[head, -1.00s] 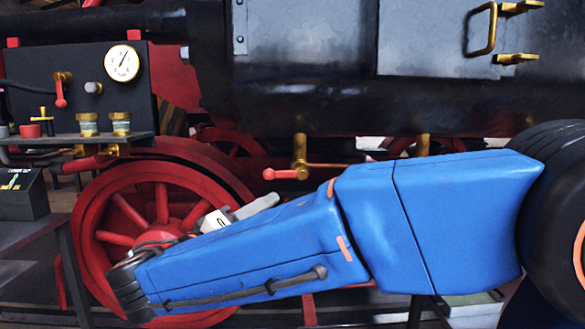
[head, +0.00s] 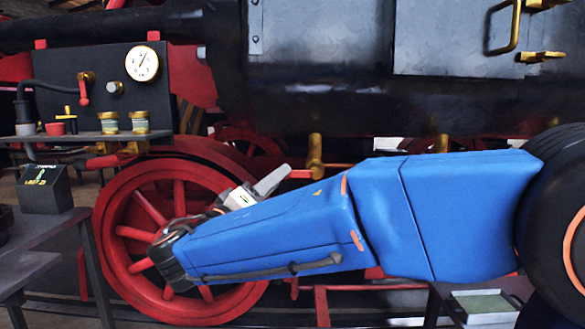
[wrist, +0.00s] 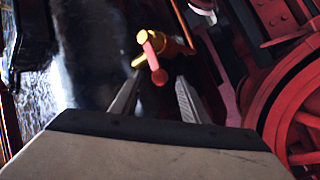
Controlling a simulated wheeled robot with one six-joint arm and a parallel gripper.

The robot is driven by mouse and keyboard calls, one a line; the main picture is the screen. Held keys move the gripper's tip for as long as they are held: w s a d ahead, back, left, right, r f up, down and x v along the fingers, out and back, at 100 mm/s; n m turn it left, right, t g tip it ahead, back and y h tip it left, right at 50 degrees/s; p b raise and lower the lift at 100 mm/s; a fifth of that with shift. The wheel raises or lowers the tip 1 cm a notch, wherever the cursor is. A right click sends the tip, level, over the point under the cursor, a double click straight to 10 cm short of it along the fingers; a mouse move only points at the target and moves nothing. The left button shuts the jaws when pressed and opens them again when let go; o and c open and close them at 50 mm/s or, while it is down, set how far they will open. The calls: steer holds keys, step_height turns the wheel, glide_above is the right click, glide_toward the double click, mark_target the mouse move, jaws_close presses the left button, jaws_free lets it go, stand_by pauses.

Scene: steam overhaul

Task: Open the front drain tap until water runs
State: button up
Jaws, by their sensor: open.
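A brass drain tap (head: 315,150) hangs under the dark boiler in the head view, with its red handle (head: 302,173) pointing left. My gripper (head: 272,178) is just left of and below that handle, partly hidden by my blue arm. No water shows running from the tap.
A second brass tap (head: 440,143) stands farther right, mostly behind my arm. A red spoked wheel (head: 178,200) lies behind my gripper. A black panel with a white gauge (head: 142,63) and a red-handled valve (head: 84,92) is at left, above a shelf (head: 75,138).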

mark_target(299, 174)
steer(key=x, duration=0.7)
steer(key=shift+w+d, duration=0.2)
jaws_close()
